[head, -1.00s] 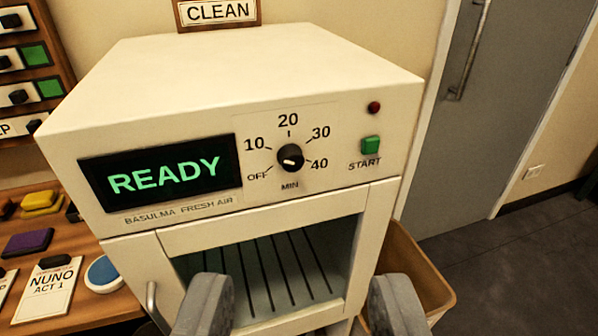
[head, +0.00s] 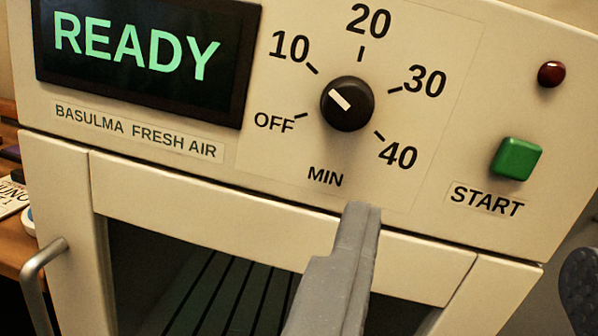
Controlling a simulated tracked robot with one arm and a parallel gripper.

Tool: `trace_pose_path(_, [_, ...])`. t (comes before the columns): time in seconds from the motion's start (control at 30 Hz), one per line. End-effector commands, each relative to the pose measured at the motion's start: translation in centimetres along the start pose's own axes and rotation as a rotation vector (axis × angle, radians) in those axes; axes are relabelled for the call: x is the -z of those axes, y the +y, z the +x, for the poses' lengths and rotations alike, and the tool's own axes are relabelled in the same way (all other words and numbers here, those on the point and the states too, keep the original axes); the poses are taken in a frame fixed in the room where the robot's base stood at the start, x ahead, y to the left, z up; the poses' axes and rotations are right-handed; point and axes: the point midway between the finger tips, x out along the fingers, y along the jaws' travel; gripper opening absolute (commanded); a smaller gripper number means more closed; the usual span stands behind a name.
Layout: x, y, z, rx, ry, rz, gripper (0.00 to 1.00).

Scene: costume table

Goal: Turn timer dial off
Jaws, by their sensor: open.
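The timer dial (head: 347,104) is a round black knob on the cream machine's front panel. Its white mark points up and left, toward the 10 tick; the OFF label (head: 274,122) is to its lower left. One grey finger of my gripper (head: 470,232) has its tip below the dial, apart from it in the picture. A dark dotted shape at the right edge appears to be the other finger, mostly cut off. My gripper is open, with nothing seen between its fingers.
The green START button (head: 516,158) and a red lamp (head: 551,74) are right of the dial. A display reading READY (head: 140,50) is on the left. Below is a door with a dark window and a metal handle (head: 38,270) at lower left.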

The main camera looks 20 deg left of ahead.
Motion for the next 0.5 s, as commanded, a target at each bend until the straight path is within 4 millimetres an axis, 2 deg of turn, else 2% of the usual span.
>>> trace_pose_path(0.07, [-1.6,-0.7,-0.6,0.040,0.033,0.044,0.50])
trace_pose_path(0.2, [-2.7,-2.2,-2.1,0.100,0.116,0.121,0.50])
trace_pose_path(0.5, [-3.0,-3.5,-3.9,0.149,0.212,0.221,0.50])
